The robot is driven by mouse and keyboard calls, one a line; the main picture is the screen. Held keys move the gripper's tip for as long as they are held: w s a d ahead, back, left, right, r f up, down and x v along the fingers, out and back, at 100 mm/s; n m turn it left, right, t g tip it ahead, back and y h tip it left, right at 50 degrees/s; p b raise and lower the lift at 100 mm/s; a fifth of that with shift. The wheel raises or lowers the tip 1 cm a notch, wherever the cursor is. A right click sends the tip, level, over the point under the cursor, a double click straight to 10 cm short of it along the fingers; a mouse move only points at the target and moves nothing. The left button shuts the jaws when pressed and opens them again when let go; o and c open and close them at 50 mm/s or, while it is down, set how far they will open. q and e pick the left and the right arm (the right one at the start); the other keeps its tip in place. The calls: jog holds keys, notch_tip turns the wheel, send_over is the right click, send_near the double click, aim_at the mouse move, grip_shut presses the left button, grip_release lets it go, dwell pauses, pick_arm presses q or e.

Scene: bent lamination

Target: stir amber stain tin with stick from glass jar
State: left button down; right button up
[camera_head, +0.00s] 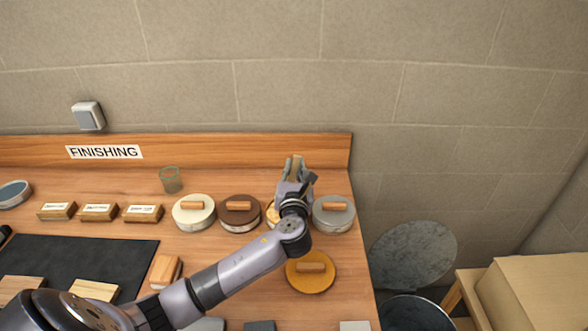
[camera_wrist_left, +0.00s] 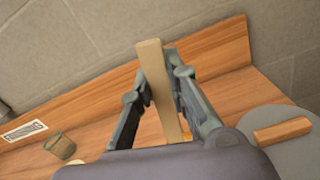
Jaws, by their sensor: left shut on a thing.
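My left gripper (camera_head: 296,172) is shut on a pale wooden stick (camera_wrist_left: 160,88), which stands up between its fingers (camera_wrist_left: 165,95) in the left wrist view. The amber stain tin (camera_head: 271,214) is mostly hidden behind my left wrist; only its left part shows. The stick's lower end is hidden, so I cannot tell whether it is in the tin. An amber round lid with a wooden handle (camera_head: 311,283) lies in front of the tin row. The glass jar (camera_head: 171,180) stands at the back left and looks empty; it also shows in the left wrist view (camera_wrist_left: 60,146). My right gripper is out of view.
A cream tin (camera_head: 194,219) and a dark brown tin (camera_head: 240,220) stand left of the amber one, a grey tin (camera_head: 333,220) right of it, all lidded. Labelled wooden blocks (camera_head: 99,212) and a dark mat (camera_head: 85,258) lie left. The bench ends right of the grey tin.

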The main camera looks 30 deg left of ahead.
pick_arm(q)
notch_tip(320, 180, down, 2)
jog(key=shift+f+b, duration=0.15)
jog(key=shift+b, duration=0.8)
jog(key=shift+f+b, duration=0.5)
jog(key=shift+f, duration=1.2)
jog(key=shift+a, duration=0.15)
